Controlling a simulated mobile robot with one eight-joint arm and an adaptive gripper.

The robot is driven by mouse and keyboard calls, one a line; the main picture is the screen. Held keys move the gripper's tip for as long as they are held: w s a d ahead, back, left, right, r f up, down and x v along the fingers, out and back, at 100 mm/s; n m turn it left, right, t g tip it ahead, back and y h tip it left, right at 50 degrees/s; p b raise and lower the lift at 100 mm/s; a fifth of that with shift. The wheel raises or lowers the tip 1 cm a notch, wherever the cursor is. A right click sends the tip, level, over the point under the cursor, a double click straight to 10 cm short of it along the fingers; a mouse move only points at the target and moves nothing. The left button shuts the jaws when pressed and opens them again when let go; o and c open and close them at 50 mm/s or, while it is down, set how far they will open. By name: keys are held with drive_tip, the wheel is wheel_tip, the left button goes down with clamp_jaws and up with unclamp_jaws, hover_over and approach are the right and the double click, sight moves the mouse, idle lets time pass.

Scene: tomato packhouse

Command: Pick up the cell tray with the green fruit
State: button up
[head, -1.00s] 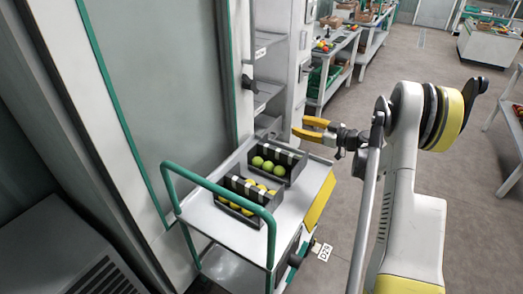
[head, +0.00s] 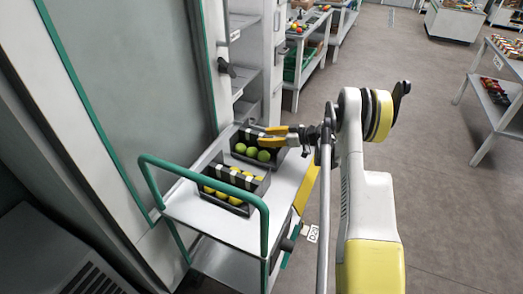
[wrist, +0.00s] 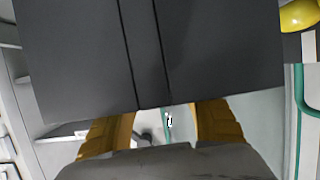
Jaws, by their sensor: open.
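The dark grey cell tray with the green fruit (head: 254,163) stands upright at the back of a white cart top in the head view. Several round green fruits (head: 251,152) show in its near row, with pale dividers behind them. My gripper (head: 268,135) is open at the tray's right end, its yellow fingers over the far part of the tray. In the wrist view a dark grey wall (wrist: 90,60) fills the upper half, with the yellow fingers (wrist: 165,118) apart below it. Whether they touch the tray cannot be told.
A second cell tray (head: 222,206) with yellow fruit stands nearer on the cart (head: 232,230). The cart's green handle (head: 205,184) rises at the near end. A tall cabinet (head: 130,90) lies close on the left. The floor (head: 440,170) to the right is clear.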

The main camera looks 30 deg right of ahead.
drive_tip(key=shift+x, duration=1.1)
drive_tip(key=shift+r, duration=0.1)
clamp_jaws()
